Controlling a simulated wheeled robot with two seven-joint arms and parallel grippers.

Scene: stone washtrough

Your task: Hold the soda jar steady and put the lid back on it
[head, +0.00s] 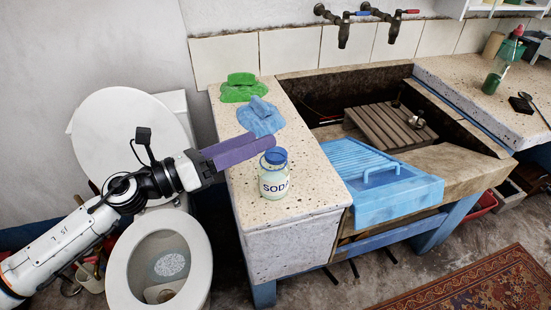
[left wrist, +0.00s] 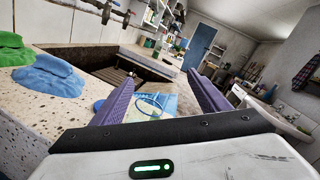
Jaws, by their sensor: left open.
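The soda jar (head: 274,183) is a pale jar marked SODA. It stands upright near the front of the speckled stone ledge. A blue lid (head: 275,156) shows at its top; I cannot tell whether it is seated. My left gripper (head: 268,145) has purple fingers and reaches in from the left, at the jar's top in the picture. In the left wrist view its fingers (left wrist: 160,80) are apart with nothing held between them. A round blue piece, likely the lid (left wrist: 98,105), shows beside the left finger there; the jar's body is hidden. My right gripper is not in view.
A blue cloth (head: 260,117) and a green cloth (head: 240,88) lie behind the jar on the ledge. A blue ribbed tray (head: 395,200) sits over the trough at right. A toilet (head: 160,260) stands at left. The ledge's front end is clear.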

